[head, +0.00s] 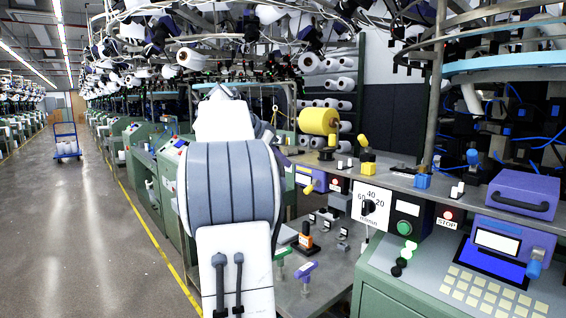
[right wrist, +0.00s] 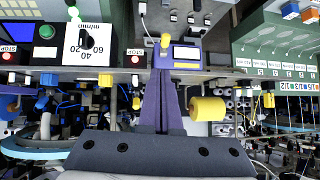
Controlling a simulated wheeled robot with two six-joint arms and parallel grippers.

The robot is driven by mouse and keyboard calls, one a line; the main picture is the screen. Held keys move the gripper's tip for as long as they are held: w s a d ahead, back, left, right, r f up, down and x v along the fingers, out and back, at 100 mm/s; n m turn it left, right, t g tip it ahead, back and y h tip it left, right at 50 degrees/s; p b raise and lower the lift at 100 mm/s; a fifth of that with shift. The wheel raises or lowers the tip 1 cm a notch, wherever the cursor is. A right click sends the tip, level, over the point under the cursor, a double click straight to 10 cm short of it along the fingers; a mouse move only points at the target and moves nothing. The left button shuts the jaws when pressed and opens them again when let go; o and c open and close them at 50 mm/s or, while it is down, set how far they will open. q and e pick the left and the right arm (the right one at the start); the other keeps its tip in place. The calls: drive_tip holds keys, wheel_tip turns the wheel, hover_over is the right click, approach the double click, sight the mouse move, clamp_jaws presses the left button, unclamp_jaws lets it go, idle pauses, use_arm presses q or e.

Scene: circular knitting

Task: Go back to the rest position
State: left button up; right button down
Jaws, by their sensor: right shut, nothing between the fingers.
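My right arm, white with a grey ribbed band, fills the middle of the head view. My right gripper (head: 283,157) is mostly hidden behind it; only a small purple part shows at its right edge. In the right wrist view the purple fingers of the right gripper (right wrist: 164,76) are together and empty, pointing at the machine's front. The wrist picture looks upside down. My left gripper is in neither view.
A grey shelf (head: 408,182) carries a yellow spool (head: 318,121) and a purple box (head: 522,193). Below are a speed dial (head: 370,207) and a keypad panel (head: 488,291). Small tools stand on the lower table. The aisle (head: 75,225) at left is clear, with a blue trolley (head: 66,145) far back.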

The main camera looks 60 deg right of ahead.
idle(0.3)
